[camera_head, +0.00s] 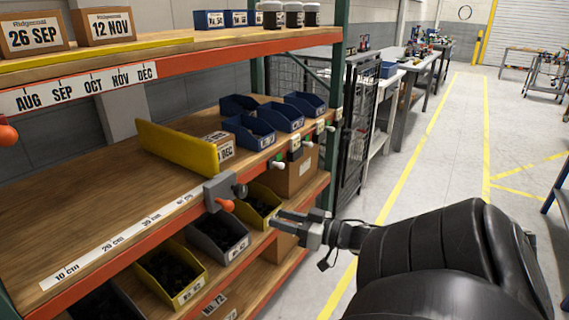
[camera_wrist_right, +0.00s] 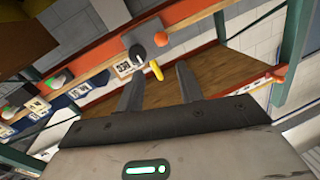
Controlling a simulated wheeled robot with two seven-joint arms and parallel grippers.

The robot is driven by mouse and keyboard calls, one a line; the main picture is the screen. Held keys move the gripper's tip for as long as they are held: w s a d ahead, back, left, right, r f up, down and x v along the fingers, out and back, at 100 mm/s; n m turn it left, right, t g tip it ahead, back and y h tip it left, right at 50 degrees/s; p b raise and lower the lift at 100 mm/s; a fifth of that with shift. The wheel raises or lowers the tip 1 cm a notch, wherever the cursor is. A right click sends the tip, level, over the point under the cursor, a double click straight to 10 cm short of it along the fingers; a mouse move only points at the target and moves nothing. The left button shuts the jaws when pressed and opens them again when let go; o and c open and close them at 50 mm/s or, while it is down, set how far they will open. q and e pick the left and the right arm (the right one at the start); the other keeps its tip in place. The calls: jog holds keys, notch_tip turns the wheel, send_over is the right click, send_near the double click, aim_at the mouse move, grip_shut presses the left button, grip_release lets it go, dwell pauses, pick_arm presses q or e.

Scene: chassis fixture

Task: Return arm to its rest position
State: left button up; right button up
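My right arm comes in from the lower right of the head view. Its black links (camera_head: 450,260) reach toward the shelf's front edge. My right gripper (camera_head: 280,219) appears in front of the rack, near the bins below the middle shelf. Its two fingers are apart with nothing between them. The right wrist view also shows the spread, empty fingers (camera_wrist_right: 158,80), with shelving beyond them. I cannot tell the exact gap to the rack. My left arm and gripper are not in view.
The rack's middle shelf (camera_head: 80,210) holds a yellow divider (camera_head: 176,147) and blue bins (camera_head: 248,132). A grey clamp with an orange knob (camera_head: 227,205) sits on its front edge. Below are yellow and grey bins (camera_head: 217,235). The aisle floor (camera_head: 430,165) at right is clear.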

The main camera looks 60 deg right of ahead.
jog(key=shift+f, duration=0.15)
jog(key=s+a+f+g+h, duration=0.1)
jog(key=a+f+g, duration=0.4)
jog(key=a, duration=0.4)
jog(key=s+a+f+g+h, duration=0.1)
jog(key=a+f+g+h, duration=0.1)
jog(key=a+f, duration=0.65)
jog(key=s+a+r+n+g, duration=0.1)
jog(key=s+a+r+g, duration=0.15)
jog(key=a, duration=0.25)
jog(key=s+a+r+n+g+y, duration=0.1)
jog(key=s+a+r+g, duration=0.15)
jog(key=a, duration=0.35)
jog(key=s+a+r+n+g, duration=0.1)
jog(key=s+a+r+g, duration=0.15)
jog(key=s+a, duration=0.2)
jog(key=w+a+f+t+y, duration=0.3)
jog(key=w+a+f+t, duration=0.2)
jog(key=w+a+t, duration=0.1)
jog(key=shift+w+a+f+t, duration=0.25)
jog(key=shift+w+f+t, duration=0.1)
jog(key=shift+t, duration=0.2)
jog(key=shift+d, duration=0.1)
